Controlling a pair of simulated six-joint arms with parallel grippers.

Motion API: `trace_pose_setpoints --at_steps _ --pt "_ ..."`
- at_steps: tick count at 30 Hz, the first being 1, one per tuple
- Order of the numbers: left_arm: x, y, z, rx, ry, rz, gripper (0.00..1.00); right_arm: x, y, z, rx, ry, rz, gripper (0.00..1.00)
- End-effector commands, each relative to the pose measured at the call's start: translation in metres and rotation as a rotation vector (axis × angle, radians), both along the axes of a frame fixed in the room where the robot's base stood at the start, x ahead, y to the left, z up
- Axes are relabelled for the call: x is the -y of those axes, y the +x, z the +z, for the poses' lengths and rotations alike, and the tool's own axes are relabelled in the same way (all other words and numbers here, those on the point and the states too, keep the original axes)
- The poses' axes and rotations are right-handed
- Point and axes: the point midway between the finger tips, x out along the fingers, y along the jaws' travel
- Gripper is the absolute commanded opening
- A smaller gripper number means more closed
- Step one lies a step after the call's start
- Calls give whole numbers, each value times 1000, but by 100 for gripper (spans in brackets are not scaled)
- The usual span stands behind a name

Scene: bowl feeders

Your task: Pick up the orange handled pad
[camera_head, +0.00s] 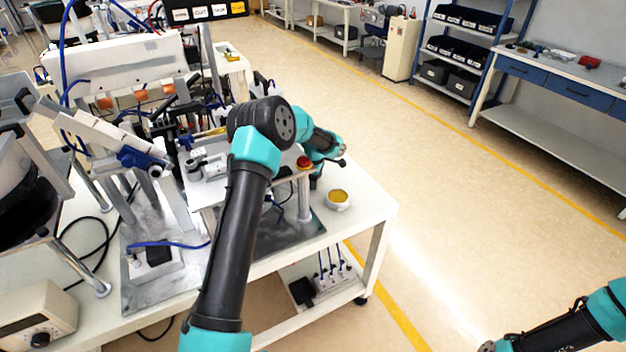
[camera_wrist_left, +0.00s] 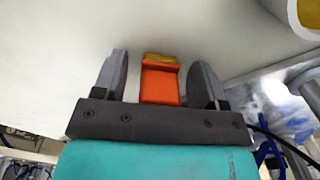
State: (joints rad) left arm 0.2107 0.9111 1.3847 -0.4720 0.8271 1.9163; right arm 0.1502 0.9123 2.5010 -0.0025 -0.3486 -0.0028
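The orange handled pad (camera_wrist_left: 160,85) shows in the left wrist view as an orange block with a yellowish top end. It lies between the two dark fingers of my left gripper (camera_wrist_left: 159,58). The fingers are open, with a narrow gap on each side of the pad. I cannot tell whether the pad rests on the white surface. In the head view my left arm reaches over the white workbench (camera_head: 372,205); its wrist hides the fingers and the pad. My right arm enters at the bottom right of the head view, its gripper out of sight.
A small white bowl with yellow contents (camera_head: 338,199) stands near the bench's right edge. A red knob (camera_head: 304,162) on a raised stand is close to my left wrist. Feeder machinery crowds the bench's left side. The floor to the right is clear.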

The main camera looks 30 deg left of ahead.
Motion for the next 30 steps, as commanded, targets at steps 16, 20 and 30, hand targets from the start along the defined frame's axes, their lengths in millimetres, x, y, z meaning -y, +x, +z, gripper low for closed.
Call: trace_pose_setpoints --at_steps 16,20,30 --pt "0 0 0 0 0 0 14 0 0 0 0 0 0 63" --pt "0 0 0 0 0 0 10 0 0 0 0 0 0 63" --pt "0 1 21 3 1 0 10 0 0 0 0 0 0 63"
